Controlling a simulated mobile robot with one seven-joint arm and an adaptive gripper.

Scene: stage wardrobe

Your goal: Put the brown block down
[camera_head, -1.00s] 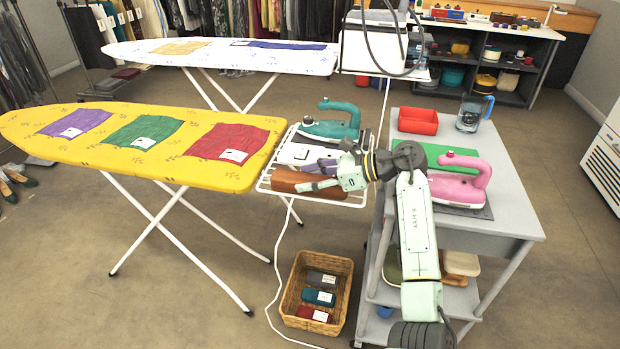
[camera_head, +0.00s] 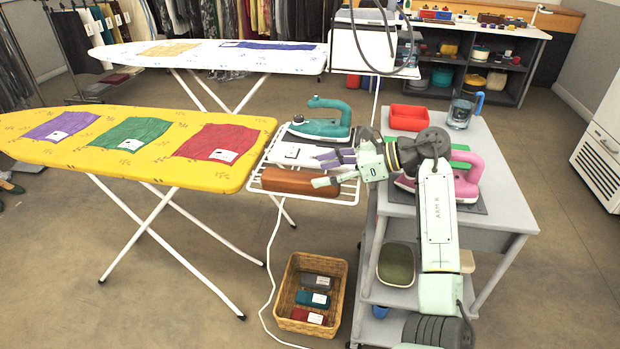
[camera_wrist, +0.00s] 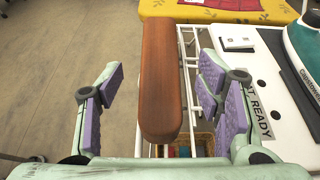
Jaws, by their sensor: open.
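The brown block (camera_head: 299,181) lies on the white wire rack (camera_head: 341,197) at the right end of the yellow ironing board.
A teal iron (camera_head: 322,120) and a white labelled plate (camera_head: 291,153) share the rack. A pink iron (camera_head: 468,178), a red tray (camera_head: 409,117) and a jug (camera_head: 461,109) stand on the grey cart (camera_head: 508,214). A wicker basket (camera_head: 337,319) with several folded cloths is on the floor below.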

